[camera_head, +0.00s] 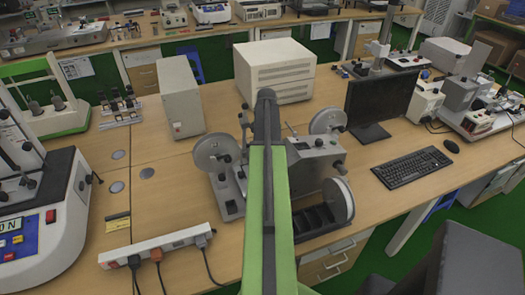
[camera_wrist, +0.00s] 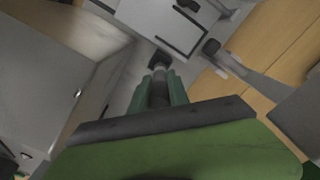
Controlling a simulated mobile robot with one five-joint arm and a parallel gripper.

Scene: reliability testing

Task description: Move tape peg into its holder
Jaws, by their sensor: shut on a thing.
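In the wrist view, my gripper (camera_wrist: 160,82) is shut on a grey cylindrical tape peg (camera_wrist: 158,92) with a dark end, held between two green fingers. In the head view, my arm runs up the middle and hides the gripper and peg. A tape machine (camera_head: 313,165) with grey-white reels stands on the desk behind and beside my arm. A black slotted tray (camera_head: 312,219) sits at its front. I cannot tell which part is the peg's holder; my arm covers the machine's middle.
A power strip (camera_head: 157,247) with cables lies at the front left. A grey box (camera_head: 182,97) and a larger white box (camera_head: 275,69) stand behind. A monitor (camera_head: 377,106) and keyboard (camera_head: 411,168) are to the right. The desk left of the machine is partly clear.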

